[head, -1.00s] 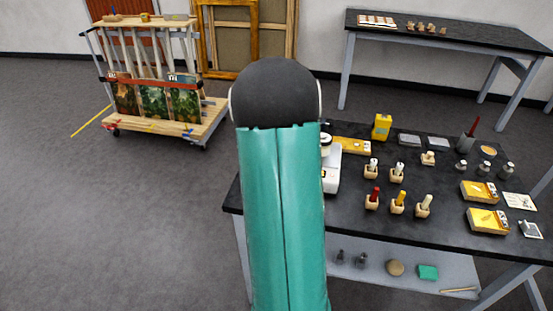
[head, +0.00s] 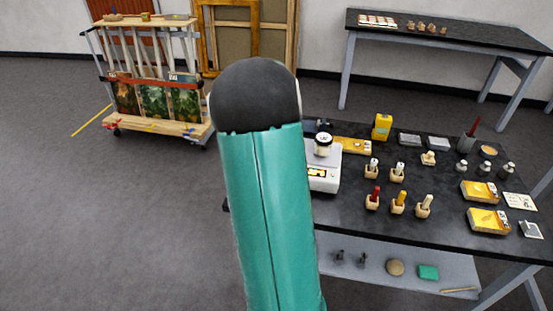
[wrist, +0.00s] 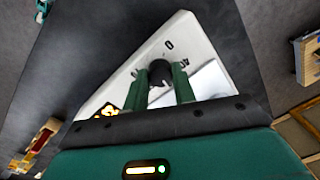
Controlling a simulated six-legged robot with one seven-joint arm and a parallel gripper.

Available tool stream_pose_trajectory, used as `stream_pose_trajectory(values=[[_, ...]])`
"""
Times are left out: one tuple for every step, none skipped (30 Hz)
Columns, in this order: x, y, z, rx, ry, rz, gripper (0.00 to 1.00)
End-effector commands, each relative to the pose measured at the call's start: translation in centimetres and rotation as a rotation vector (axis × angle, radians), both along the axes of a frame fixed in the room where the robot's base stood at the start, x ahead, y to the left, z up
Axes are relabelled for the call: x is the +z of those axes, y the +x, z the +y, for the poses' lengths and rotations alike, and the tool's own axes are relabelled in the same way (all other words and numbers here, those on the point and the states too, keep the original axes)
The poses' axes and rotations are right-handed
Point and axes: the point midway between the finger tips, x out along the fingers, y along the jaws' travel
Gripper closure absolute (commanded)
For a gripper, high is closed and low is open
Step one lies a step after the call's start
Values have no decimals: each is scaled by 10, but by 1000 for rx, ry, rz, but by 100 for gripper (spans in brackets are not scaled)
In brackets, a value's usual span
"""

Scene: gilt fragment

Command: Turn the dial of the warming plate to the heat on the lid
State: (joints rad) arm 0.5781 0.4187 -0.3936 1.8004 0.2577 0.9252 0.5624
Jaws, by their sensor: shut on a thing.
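The white warming plate (head: 326,178) stands at the left end of the black table, partly behind my arm. A small jar with a pale lid (head: 323,139) sits on it; the writing on the lid is too small to read. In the wrist view, the plate's white face (wrist: 196,42) carries printed marks around a black dial (wrist: 160,68), with "0" above it and "40" to its right. My gripper (wrist: 161,80) is shut on the dial, one green finger on each side. The dial's pointer cannot be made out. The head view hides the gripper behind my arm.
Small pots with coloured sticks (head: 398,205), a yellow box (head: 381,127) and yellow trays (head: 488,221) stand to the right on the table (head: 440,206). A lower shelf (head: 410,282) holds small items. Open floor lies left.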

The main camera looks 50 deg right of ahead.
Motion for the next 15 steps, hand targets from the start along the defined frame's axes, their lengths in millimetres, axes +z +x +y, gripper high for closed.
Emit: stream_pose_trajectory(values=[[1, 1, -1, -7, -4, -4, 97], [1, 1, -1, -10, -4, -4, 97], [1, 1, -1, -12, -4, -4, 97], [1, 1, -1, -14, -3, -4, 97], [1, 1, -1, -14, -4, -4, 97], [1, 1, -1, -15, -4, -4, 97], [1, 1, -1, -15, -4, -4, 97], [1, 1, -1, -15, -4, -4, 97], [1, 1, -1, -15, -4, -4, 97], [1, 1, -1, -14, -4, -4, 97], [1, 1, -1, -14, -4, -4, 97], [1, 1, -1, -14, -4, -4, 97], [1, 1, -1, -14, -4, -4, 97], [1, 1, -1, -14, -4, -4, 72], [1, 1, -1, -14, -4, -3, 65]])
